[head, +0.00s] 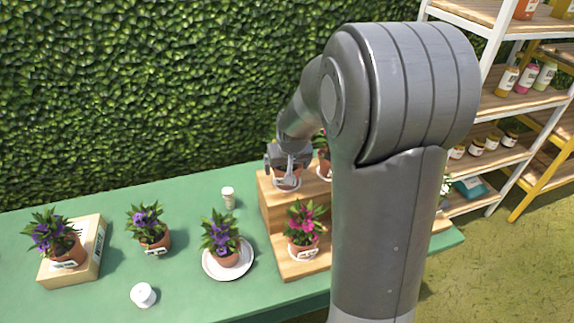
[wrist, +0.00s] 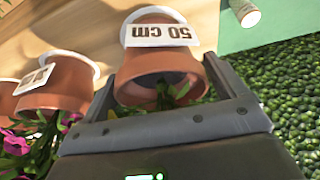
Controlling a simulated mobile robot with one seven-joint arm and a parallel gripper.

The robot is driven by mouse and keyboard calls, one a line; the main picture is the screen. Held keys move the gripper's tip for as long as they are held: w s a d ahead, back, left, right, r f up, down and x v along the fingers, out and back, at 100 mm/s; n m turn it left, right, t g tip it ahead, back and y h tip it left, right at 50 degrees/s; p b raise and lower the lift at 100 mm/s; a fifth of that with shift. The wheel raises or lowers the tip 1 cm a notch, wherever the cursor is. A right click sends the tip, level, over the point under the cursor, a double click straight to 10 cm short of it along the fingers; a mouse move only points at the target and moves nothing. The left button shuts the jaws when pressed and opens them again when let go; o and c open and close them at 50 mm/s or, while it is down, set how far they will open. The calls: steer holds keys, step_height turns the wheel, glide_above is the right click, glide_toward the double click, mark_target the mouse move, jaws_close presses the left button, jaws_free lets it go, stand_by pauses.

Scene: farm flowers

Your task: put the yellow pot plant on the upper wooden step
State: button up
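My gripper (head: 287,163) is over the left part of the upper wooden step (head: 265,182). Its two fingers (wrist: 163,85) lie close against both sides of a terracotta pot (wrist: 165,75) with a "50 cm" label and a white base. The same pot (head: 287,184) shows below the gripper in the head view, at the upper step; whether it rests there I cannot tell. Its flowers are hidden; a little yellow shows by the left finger in the wrist view.
Another pot (head: 325,170) stands right on the upper step, partly behind my arm. A pink-flowered plant (head: 303,222) is on the lower step. Purple-flowered plants stand on a box (head: 95,250), the green table (head: 185,205) and a white plate (head: 243,267). A small bottle (head: 228,198) stands left of the steps.

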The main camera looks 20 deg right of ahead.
steer(key=shift+o, duration=0.8)
steer(key=shift+r, duration=0.2)
steer(key=v, duration=1)
steer(key=shift+s+r, duration=0.1)
steer(key=shift+r, duration=0.3)
steer(key=s+a+r, duration=0.2)
steer(key=s, duration=0.9)
steer(key=s+a+r+t, duration=0.1)
steer(key=s+a+r, duration=0.1)
steer(key=s, duration=1)
steer(key=shift+a+r+n, duration=0.3)
steer(key=shift+a+n, duration=0.05)
steer(key=shift+n, duration=0.05)
